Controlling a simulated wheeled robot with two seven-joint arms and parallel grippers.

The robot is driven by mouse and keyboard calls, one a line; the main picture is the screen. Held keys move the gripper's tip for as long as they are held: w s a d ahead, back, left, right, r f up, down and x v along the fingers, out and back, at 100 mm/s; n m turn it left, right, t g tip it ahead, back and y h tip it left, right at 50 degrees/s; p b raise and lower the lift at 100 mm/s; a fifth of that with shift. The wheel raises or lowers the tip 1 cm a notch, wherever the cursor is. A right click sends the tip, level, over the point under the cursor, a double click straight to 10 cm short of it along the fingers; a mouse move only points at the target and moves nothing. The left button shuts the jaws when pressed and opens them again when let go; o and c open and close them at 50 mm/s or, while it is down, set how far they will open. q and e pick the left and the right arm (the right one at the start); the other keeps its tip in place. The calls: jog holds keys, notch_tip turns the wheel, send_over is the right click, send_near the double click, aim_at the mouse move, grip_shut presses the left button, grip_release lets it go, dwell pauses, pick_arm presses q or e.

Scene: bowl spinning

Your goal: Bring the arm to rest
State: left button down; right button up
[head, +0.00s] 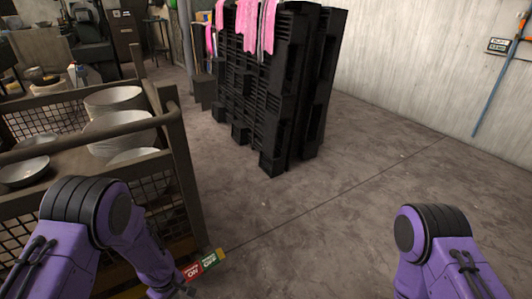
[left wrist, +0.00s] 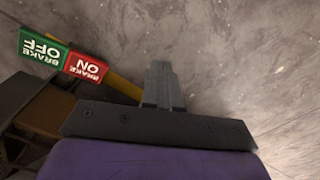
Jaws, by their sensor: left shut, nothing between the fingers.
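My left arm shows in the head view at the lower left, its purple links bent down in front of the cart.
A metal mesh cart (head: 178,130) with stacked bowls (head: 118,122) stands at the left. Its brake pedals (head: 200,266) stick out low beside my left arm. Black pallets (head: 275,80) with pink cloths (head: 262,25) stand at the back. Floor (head: 320,220) is clear in the middle and right.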

pick_arm(q)
jog(key=s+a+m+t+y+p, duration=0.1)
jog(key=s+m+y, duration=0.15)
jog(key=s, duration=0.95)
jog(key=s+a+m+t+y, duration=0.1)
jog(key=s+m+t, duration=0.15)
jog(key=s, duration=0.95)
notch_tip(320, 180, up, 32)
jog(key=p, duration=3.2)
jog(key=shift+w, duration=0.3)
jog(key=shift+a+g, duration=0.1)
jog(key=shift+g, duration=0.15)
